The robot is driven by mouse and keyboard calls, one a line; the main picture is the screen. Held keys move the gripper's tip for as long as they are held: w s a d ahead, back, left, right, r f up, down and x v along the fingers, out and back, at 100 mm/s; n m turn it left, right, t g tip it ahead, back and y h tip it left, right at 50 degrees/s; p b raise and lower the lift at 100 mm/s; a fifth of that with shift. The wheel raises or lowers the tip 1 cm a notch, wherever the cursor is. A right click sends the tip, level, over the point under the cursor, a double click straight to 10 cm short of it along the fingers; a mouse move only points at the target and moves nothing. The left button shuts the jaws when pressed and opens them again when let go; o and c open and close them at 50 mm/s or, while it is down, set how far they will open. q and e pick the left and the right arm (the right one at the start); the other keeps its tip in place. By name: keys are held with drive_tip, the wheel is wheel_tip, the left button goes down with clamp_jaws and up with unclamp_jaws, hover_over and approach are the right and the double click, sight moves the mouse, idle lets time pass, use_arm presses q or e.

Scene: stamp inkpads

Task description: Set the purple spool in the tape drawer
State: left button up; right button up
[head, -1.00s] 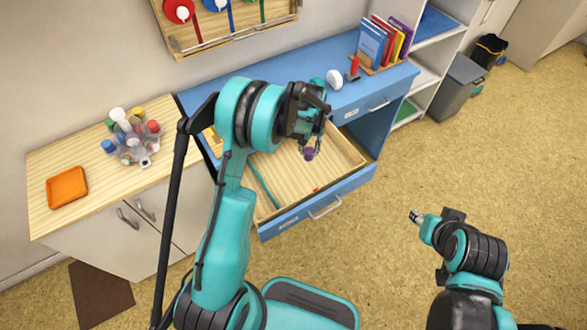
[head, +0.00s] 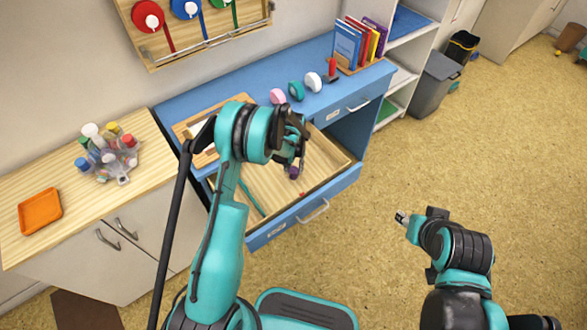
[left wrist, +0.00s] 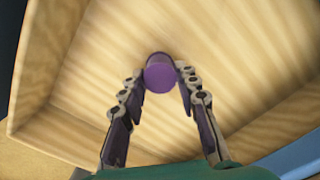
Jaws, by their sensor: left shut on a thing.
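The purple spool (head: 293,173) is held at the tips of my left gripper (head: 297,163), over the open wooden drawer (head: 262,201) of the blue desk. In the left wrist view the spool (left wrist: 160,76) sits between the two fingertips of the left gripper (left wrist: 160,82), with the drawer's wooden floor (left wrist: 230,50) behind it. I cannot tell whether the spool touches the drawer floor. My right gripper (head: 402,218) is over the bare floor at the right, far from the drawer; its fingers are too small to read.
A teal strip (head: 251,196) and a small red item (head: 302,194) lie in the drawer. On the desk stand pink (head: 278,97), teal (head: 296,91) and white (head: 312,82) round items, a red stamp-like item (head: 332,69) and books (head: 357,43). An orange tray (head: 40,211) lies at left.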

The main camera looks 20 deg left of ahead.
use_arm(q)
drive_tip(key=shift+f, duration=0.2)
drive_tip(key=o, duration=0.9)
drive_tip(key=shift+o, duration=0.2)
drive_tip(key=shift+r, duration=0.1)
